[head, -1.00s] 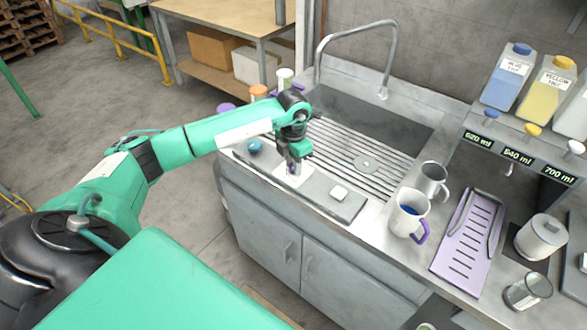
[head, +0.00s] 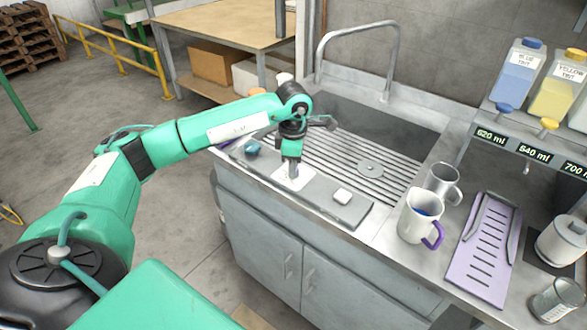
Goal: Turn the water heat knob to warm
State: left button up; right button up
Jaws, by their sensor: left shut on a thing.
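A grey control panel (head: 325,202) lies along the front edge of the sink counter. It carries a blue knob (head: 252,147) at its left, a pale square plate (head: 303,183) in the middle and a small white block (head: 343,196) at its right. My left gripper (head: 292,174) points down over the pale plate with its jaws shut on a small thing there. The gripper hides most of that thing, so I cannot read its setting. My right gripper is not in view.
The sink (head: 385,130) with a ribbed drainer and tall faucet (head: 388,95) lies behind the panel. To the right stand a white mug (head: 418,215), a metal mug (head: 441,183), a purple tray (head: 486,250) and bottles (head: 517,73) on a shelf.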

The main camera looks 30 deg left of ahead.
pick_arm(q)
jog(key=shift+r, duration=0.1)
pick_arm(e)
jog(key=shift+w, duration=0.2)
pick_arm(q)
jog(key=o, duration=1)
jog(key=shift+r, duration=0.3)
notch_tip(320, 180, up, 13)
jog(key=b, duration=0.2)
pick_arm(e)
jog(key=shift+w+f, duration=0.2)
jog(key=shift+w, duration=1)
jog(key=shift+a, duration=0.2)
